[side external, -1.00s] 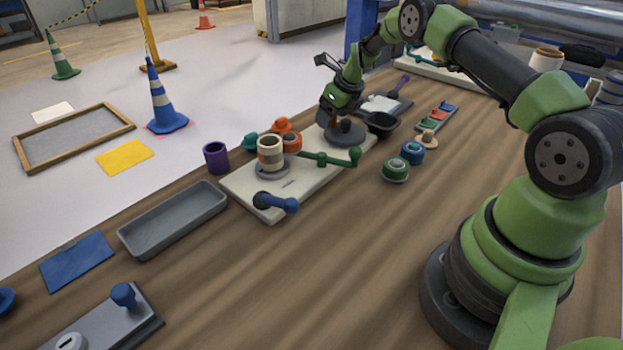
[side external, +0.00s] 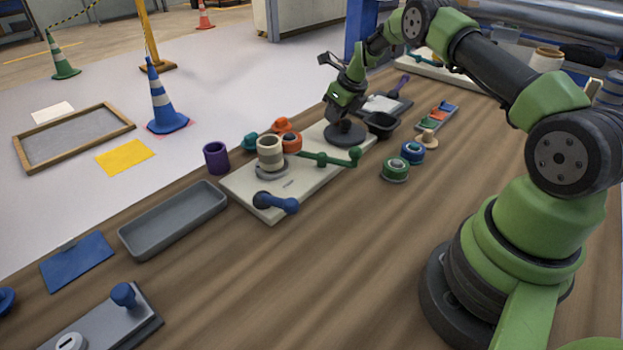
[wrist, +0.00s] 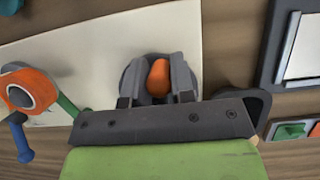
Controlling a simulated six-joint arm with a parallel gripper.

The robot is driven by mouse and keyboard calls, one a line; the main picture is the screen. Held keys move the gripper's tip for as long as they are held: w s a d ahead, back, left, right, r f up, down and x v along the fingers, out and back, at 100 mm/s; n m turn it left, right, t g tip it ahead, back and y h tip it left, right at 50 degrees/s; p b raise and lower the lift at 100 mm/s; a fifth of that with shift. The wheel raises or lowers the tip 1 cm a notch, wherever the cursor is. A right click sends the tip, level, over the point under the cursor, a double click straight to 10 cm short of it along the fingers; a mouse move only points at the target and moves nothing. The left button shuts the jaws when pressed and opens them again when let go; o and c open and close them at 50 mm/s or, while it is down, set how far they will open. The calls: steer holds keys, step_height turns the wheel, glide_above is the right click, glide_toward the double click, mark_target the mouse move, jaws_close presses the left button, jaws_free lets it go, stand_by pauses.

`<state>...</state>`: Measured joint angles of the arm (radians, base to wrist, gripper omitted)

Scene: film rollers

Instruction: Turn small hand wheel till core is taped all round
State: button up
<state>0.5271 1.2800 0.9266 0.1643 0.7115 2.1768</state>
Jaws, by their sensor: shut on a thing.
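The small hand wheel (side external: 346,133) is a dark grey disc at the far end of a cream board (side external: 238,186). My gripper (wrist: 158,80) is above it in the wrist view, its fingers shut on an orange knob (wrist: 159,76) at the wheel's middle. In the side view my gripper (side external: 344,112) hides that knob. The core (side external: 270,149), a beige cylinder with darker bands, stands upright on a grey disc on the board. An orange roll (side external: 291,142) is beside it. The core's far side is hidden, so I cannot tell how far tape goes round.
A green bar with a knob (side external: 330,158) and a blue handle (side external: 275,203) are on the board. A purple cup (side external: 216,158), a grey tray (side external: 174,219) and a black bowl (side external: 381,124) stand around it. Green (side external: 395,170) and blue (side external: 412,153) rolls are at right.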

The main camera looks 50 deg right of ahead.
steer(key=shift+s+d, duration=0.1)
steer(key=shift+d, duration=0.3)
